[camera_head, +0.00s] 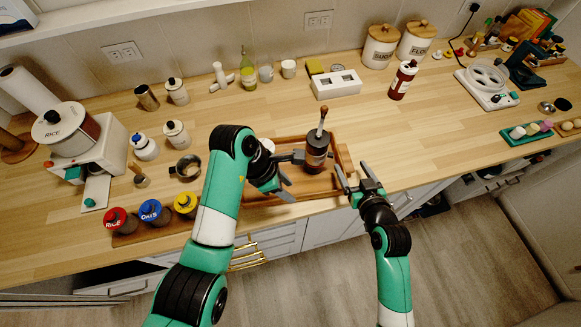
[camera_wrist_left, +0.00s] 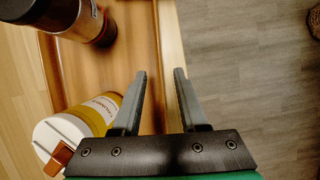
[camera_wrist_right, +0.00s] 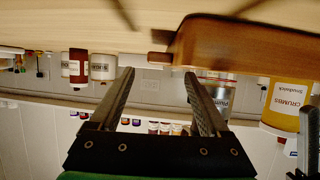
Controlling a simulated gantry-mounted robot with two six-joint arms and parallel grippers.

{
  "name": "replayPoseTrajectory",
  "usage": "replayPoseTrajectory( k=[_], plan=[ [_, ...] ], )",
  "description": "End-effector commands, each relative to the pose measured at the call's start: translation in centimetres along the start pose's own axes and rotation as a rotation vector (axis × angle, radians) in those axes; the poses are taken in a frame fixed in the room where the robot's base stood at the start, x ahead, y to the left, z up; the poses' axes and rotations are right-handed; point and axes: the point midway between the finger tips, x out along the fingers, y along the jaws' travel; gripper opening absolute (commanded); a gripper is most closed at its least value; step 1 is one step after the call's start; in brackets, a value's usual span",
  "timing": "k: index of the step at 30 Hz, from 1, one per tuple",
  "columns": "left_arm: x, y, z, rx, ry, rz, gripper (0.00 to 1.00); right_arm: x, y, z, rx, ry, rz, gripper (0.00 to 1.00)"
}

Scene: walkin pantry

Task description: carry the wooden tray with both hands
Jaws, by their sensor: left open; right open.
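The wooden tray (camera_head: 343,160) lies on the counter near its front edge, partly hidden by my left arm. A dark jar with a wooden-topped stick (camera_head: 317,152) stands on it, and a white-lidded yellow crumbs jar (camera_wrist_left: 92,115) shows in the left wrist view. My left gripper (camera_head: 292,178) is open over the tray's front side; in the left wrist view the tray's rim (camera_wrist_left: 170,40) runs between its fingers, contact unclear. My right gripper (camera_head: 353,167) is open just beyond the tray's right end; the right wrist view shows a tray corner (camera_wrist_right: 205,45) above its fingers.
Red, blue and yellow-lidded jars (camera_head: 150,213) stand on a board left of the tray. A metal mug (camera_head: 187,167) is also left. A white box (camera_head: 336,84) and a red-brown bottle (camera_head: 403,80) stand behind. The counter right of the tray (camera_head: 440,130) is clear.

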Motion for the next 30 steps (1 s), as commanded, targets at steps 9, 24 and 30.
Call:
replayPoseTrajectory(
  k=[9,24,30],
  plan=[
    [4.8,-0.1,0.0,0.000,0.000,-0.002,0.42,4.9,-0.1,-0.1,0.001,-0.001,-0.002,0.80],
    [6.2,0.0,0.0,0.000,0.000,0.001,0.42,6.2,0.0,0.0,0.000,0.001,0.000,0.80],
    [6.2,0.0,0.0,0.000,0.000,0.001,0.08,6.2,0.0,0.0,0.000,0.000,0.000,0.46]
  ],
)
